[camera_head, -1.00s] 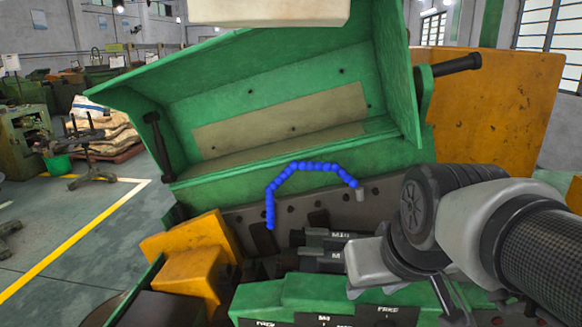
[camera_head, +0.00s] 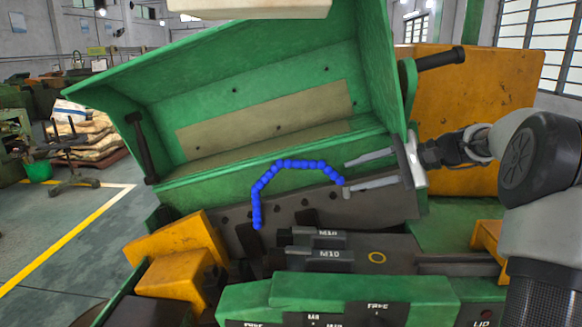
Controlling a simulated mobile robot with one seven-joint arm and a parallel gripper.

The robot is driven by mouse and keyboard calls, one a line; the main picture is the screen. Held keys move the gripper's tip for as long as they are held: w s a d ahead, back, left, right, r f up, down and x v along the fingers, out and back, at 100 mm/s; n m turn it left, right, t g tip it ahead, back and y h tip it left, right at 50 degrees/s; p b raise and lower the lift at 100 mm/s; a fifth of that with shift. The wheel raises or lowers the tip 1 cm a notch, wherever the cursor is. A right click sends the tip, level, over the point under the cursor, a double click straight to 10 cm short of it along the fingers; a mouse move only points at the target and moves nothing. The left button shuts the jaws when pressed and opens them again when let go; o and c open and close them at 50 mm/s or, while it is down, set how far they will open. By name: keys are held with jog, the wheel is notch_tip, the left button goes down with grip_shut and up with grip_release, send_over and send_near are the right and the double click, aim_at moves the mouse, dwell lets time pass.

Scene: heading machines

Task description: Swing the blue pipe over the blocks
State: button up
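The blue pipe (camera_head: 263,180) is a beaded, bent arch. Its left end hangs down in front of the grey plate, and its right end is beside a small grey stub.
A raised green cover (camera_head: 240,100) stands behind the pipe. Yellow blocks (camera_head: 175,245) sit at the left, and a green labelled ledge (camera_head: 380,288) runs along the front. An orange panel (camera_head: 500,90) stands behind my arm.

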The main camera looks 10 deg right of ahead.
aim_at(309, 164)
jog(key=w+d+r+m+t+y, duration=0.1)
jog(key=w+d+r+y, duration=0.1)
jog(key=d+r, duration=0.15)
jog(key=p+x, duration=0.1)
jog(key=x, duration=1.6)
jog(key=shift+s+f+p, duration=0.15)
jog(key=shift+s+p, duration=0.05)
jog(key=shift+p, duration=0.2)
grip_shut()
